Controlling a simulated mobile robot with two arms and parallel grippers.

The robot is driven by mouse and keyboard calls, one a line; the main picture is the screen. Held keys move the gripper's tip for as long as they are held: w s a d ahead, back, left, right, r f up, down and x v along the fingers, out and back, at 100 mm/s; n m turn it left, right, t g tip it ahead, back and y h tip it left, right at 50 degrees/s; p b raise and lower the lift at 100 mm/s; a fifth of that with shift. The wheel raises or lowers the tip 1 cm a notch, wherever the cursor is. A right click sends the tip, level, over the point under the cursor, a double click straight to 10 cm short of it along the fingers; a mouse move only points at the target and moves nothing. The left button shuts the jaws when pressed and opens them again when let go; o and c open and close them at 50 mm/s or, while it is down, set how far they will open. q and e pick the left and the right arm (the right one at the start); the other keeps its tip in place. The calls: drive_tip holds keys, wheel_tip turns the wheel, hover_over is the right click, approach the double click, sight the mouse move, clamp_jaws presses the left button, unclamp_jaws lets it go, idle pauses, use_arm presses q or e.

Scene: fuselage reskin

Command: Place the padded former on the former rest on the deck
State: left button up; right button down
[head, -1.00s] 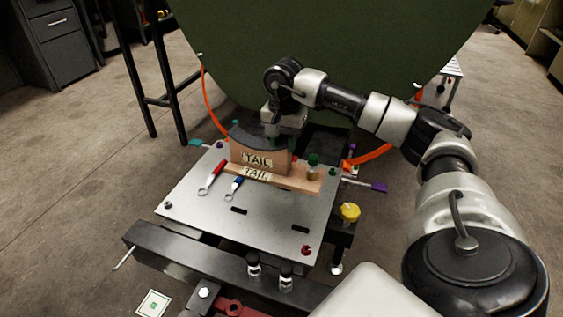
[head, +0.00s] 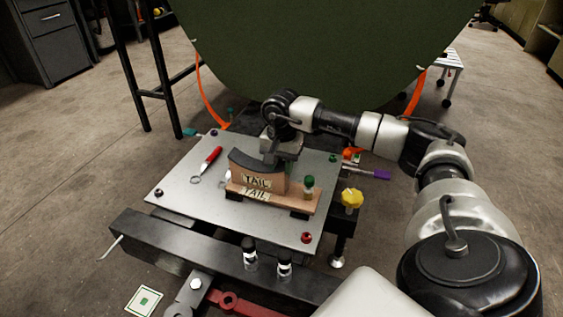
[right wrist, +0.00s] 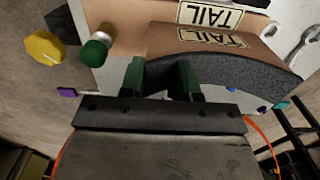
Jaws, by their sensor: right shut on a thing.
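The former is upright over the front middle of the deck (head: 195,205), a grey metal plate. Two dark pads (head: 299,216), perhaps the former rest, lie under the foot's front edge. I cannot tell whether they touch.
A green-capped bottle or peg (head: 309,187) stands at the foot's right end. A red-handled tool (head: 212,157) lies on the deck at left. A yellow knob (head: 352,198) is beside the right edge. A large green shell (head: 320,55) rises behind. The deck's front left is clear.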

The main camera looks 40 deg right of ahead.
drive_tip(key=c, duration=0.8)
unclamp_jaws()
